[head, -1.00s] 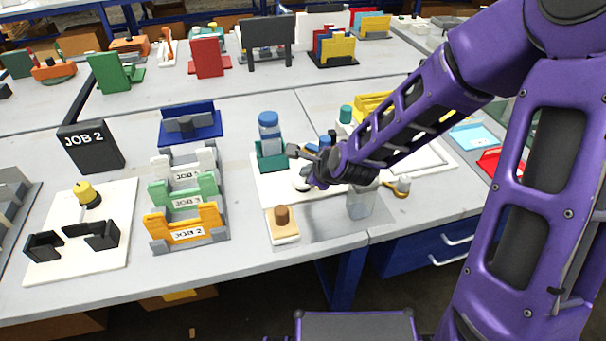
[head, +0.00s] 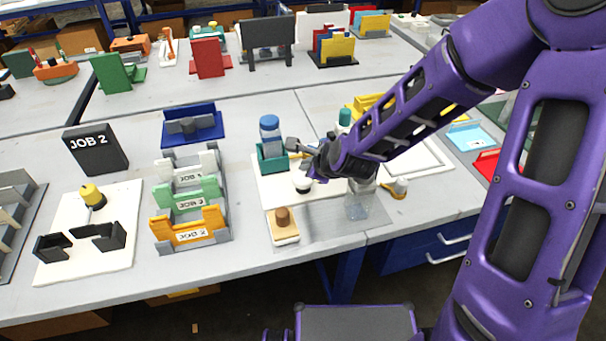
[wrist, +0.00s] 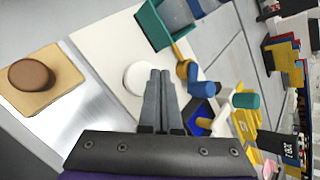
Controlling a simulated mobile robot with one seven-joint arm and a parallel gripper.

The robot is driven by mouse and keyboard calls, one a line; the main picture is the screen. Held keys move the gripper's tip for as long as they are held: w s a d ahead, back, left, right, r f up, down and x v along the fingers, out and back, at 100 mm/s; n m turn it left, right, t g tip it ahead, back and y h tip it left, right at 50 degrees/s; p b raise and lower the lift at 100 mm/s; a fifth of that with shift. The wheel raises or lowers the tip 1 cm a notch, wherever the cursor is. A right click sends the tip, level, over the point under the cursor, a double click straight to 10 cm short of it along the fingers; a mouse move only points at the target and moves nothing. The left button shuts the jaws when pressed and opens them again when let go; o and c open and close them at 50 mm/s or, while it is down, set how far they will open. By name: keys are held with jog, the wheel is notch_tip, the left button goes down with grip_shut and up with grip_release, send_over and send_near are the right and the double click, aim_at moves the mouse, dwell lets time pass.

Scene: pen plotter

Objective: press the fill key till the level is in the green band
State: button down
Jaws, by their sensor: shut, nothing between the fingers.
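My gripper (head: 290,143) is shut and empty, its fingers side by side above the white plate (head: 268,193). In the wrist view its fingertips (wrist: 160,74) are just right of a white round piece (wrist: 140,78), which also shows below the gripper in the head view (head: 302,186); contact cannot be told. A brown round knob (head: 283,214) stands on a light wooden block (head: 285,233) at the front left, apart from the gripper. A clear vessel (head: 358,206) stands to the right, partly behind my arm. I cannot make out a fill key label, a level or a green band.
A blue-capped bottle (head: 270,133) stands in a teal holder (head: 272,161) close to the gripper. Several coloured JOB racks (head: 190,205) are to the left. Bare grey table lies in front.

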aim_at(306, 180)
notch_tip(306, 180, up, 4)
jog(key=p, duration=0.3)
jog(key=shift+r+p, duration=0.2)
jog(key=shift+p, duration=0.1)
jog(key=shift+f, duration=0.1)
dwell(0.5)
